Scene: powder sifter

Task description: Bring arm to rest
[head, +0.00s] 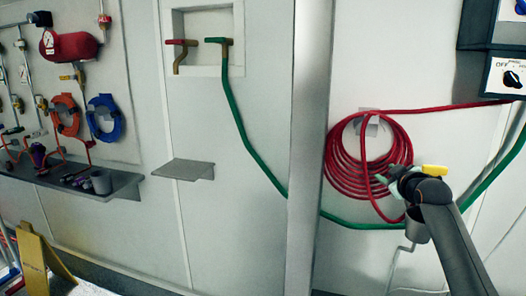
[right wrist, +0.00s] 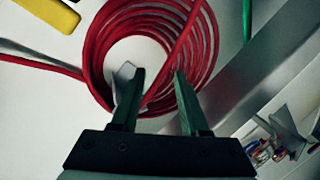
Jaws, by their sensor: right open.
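My right arm comes in from the lower right in the head view. Its gripper (head: 390,178) is in front of the right side of the coiled red hose (head: 338,160). In the right wrist view my right gripper (right wrist: 155,80) has its two green fingers apart, pointing at the red hose coil (right wrist: 97,45). A strand of hose shows between the fingers; I cannot tell whether they touch it. The grey hose holder (right wrist: 124,75) shows beside the left finger. My left gripper is not in view.
A grey post (head: 307,140) stands left of the coil. A green hose (head: 245,135) runs along the wall. A small shelf (head: 183,169) and a longer shelf (head: 120,184) jut out at left. Control boxes (head: 505,75) hang at upper right. A yellow floor sign (head: 33,262) stands lower left.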

